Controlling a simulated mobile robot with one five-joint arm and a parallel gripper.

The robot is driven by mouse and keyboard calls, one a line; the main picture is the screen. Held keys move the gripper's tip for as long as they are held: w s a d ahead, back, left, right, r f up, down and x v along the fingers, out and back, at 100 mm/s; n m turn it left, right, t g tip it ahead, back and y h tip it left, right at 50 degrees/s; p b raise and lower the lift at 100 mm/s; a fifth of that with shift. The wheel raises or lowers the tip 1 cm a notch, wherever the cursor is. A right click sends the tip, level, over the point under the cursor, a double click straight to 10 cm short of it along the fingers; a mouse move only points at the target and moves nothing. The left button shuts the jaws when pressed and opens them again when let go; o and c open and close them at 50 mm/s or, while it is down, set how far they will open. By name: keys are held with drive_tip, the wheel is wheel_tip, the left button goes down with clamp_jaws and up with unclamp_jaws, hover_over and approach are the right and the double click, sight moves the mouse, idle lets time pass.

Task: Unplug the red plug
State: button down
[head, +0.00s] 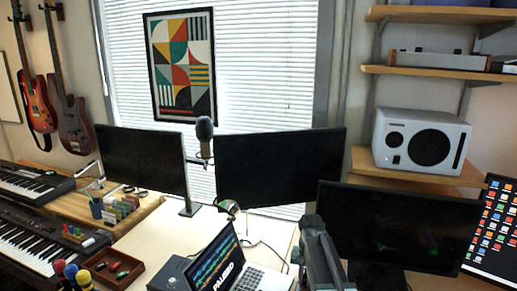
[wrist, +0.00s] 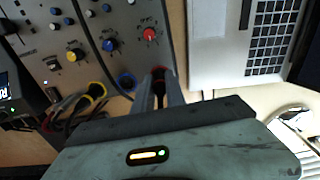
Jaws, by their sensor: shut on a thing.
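In the wrist view, my gripper (wrist: 158,84) is shut on a small dark plug with red on it, the red plug (wrist: 158,71). Most of the plug is hidden between the fingers. It is at the lower right edge of a grey panel (wrist: 130,45) with knobs. I cannot tell whether the plug is seated in a socket. To its left are a blue plug or ring (wrist: 126,81) and a yellow plug (wrist: 96,90) with dark cables. In the head view, my dark arm is at the bottom centre and my gripper is not clearly seen.
A laptop (wrist: 236,50) lies right of the panel, close to my gripper; it also shows in the head view (head: 226,264). A reddish-brown tray (head: 117,270) with small items lies left of the grey box (head: 170,274).

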drive_tip(key=shift+r+p, duration=2.65)
drive_tip(key=shift+r, duration=0.2)
